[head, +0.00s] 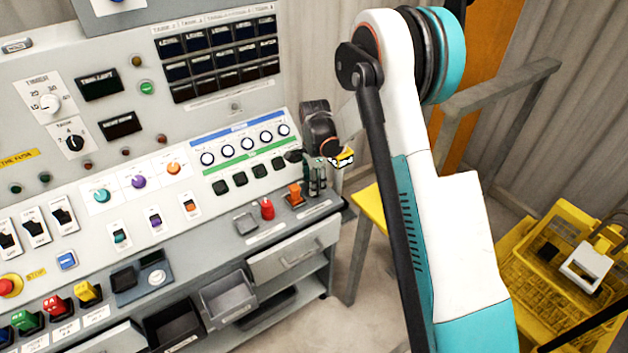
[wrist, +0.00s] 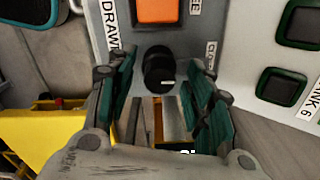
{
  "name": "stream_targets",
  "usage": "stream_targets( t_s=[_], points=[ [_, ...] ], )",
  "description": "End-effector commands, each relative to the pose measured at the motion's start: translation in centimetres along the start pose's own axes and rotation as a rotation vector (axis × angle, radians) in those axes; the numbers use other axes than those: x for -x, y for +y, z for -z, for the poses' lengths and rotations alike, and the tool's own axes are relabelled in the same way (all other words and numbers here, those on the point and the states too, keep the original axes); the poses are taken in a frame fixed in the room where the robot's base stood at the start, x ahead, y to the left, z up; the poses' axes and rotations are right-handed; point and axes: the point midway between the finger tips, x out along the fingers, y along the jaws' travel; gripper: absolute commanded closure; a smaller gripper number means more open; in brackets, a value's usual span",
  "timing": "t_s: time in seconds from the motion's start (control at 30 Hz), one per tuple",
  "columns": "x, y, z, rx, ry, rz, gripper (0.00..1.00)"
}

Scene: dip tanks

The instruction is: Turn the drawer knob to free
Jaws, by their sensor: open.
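The drawer knob (wrist: 160,72) is a black round knob with a small pale mark, on the pale panel in the wrist view. A partly cut-off label starting "DRAW" is beside it, and other small lettering is to its right. My gripper (wrist: 161,80) is open, with one green-padded finger on each side of the knob. I cannot tell how deep the knob sits between the fingertips, and no contact shows. In the head view my gripper (head: 315,174) is at the right end of the console, and I cannot make out the knob there.
An orange control (wrist: 157,10) is just above the knob. A red knob (head: 267,208) and an orange switch (head: 294,194) stand near my gripper on the console. A grey drawer (head: 293,256) is below.

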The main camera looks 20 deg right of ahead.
Motion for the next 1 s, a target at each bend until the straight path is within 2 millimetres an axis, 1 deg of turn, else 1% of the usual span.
stream_targets(
  t_s=[0.03,0.07,0.1,0.17,0.2,0.47,0.67,0.87,1.0],
  points=[
    [0.01,0.0,0.0,0.0,0.0,0.0,0.57],
    [0.01,0.0,0.0,0.0,0.0,0.0,0.64],
    [0.02,0.0,0.0,0.0,0.0,0.0,0.73],
    [0.02,0.0,0.0,0.0,0.0,0.0,0.87],
    [0.02,0.0,0.0,0.0,0.0,0.0,0.96],
    [0.02,0.0,0.0,0.007,0.0,0.0,0.97],
    [-0.01,0.01,0.01,0.063,-0.002,0.0,0.97],
    [-0.03,0.04,0.03,0.192,-0.006,0.0,0.97],
    [-0.03,0.07,0.04,0.317,-0.009,0.0,0.97]
  ],
)
